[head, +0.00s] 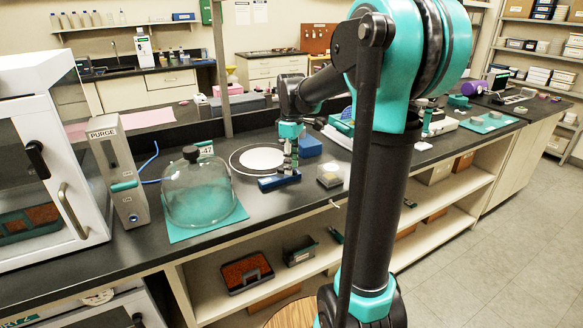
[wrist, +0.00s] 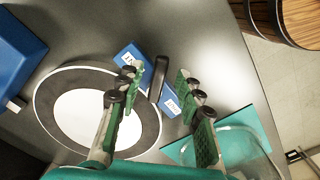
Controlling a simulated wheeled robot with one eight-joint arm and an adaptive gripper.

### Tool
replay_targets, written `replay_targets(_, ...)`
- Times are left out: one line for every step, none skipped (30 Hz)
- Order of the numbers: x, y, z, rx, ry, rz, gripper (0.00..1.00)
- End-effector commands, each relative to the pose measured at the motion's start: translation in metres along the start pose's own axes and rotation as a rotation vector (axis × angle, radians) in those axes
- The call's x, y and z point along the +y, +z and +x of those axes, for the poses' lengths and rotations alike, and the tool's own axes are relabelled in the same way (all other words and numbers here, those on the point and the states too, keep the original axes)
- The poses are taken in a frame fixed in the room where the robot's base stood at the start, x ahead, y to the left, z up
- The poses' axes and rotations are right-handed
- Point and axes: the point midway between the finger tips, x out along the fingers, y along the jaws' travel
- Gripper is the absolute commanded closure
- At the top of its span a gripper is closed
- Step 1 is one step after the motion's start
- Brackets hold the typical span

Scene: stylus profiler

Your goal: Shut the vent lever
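The vent lever is a black handle (wrist: 158,78) on a blue base (wrist: 128,52) with white labels, whose print is too small to read. The blue base also shows in the head view (head: 266,184), on the bench in front of the round white plate. My gripper (wrist: 160,74) is open, its green-padded fingers apart on either side of the black handle in the wrist view. I cannot tell whether either finger touches it. In the head view my gripper (head: 290,165) points down over the blue base, hiding part of it and the handle.
A glass dome (head: 198,192) on a teal mat (head: 205,228) stands to the left, beside the purge box (head: 118,170). The white plate (head: 262,158) lies behind the base.

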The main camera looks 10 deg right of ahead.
Motion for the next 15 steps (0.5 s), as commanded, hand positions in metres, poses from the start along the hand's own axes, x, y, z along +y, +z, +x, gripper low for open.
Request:
replay_targets(0.0001, -0.0001, 0.0052, 0.0, 0.0, 0.0, 0.64)
replay_targets(0.0, 0.0, 0.0075, 0.0, 0.0, 0.0, 0.64)
replay_targets(0.0, 0.0, 0.0102, 0.0, 0.0, 0.0, 0.64)
replay_targets(0.0, 0.0, 0.0117, 0.0, 0.0, 0.0, 0.64)
replay_targets(0.0, 0.0, 0.0129, 0.0, 0.0, 0.0, 0.64)
replay_targets(0.0, 0.0, 0.0139, 0.0, 0.0, 0.0, 0.64)
replay_targets(0.0, 0.0, 0.0144, 0.0, 0.0, 0.0, 0.64)
replay_targets(0.0, 0.0, 0.0147, 0.0, 0.0, 0.0, 0.64)
replay_targets(0.0, 0.0, 0.0149, 0.0, 0.0, 0.0, 0.64)
replay_targets(-0.0001, 0.0, 0.0149, 0.0, 0.0, 0.0, 0.64)
replay_targets(-0.0001, 0.0, 0.0149, 0.0, 0.0, 0.0, 0.64)
replay_targets(0.0, 0.0, 0.0148, 0.0, 0.0, 0.0, 0.64)
replay_targets(0.0, 0.0, 0.0148, 0.0, 0.0, 0.0, 0.64)
replay_targets(-0.0001, 0.0, 0.0148, 0.0, 0.0, 0.0, 0.64)
replay_targets(-0.0001, 0.0, 0.0147, 0.0, 0.0, 0.0, 0.68)
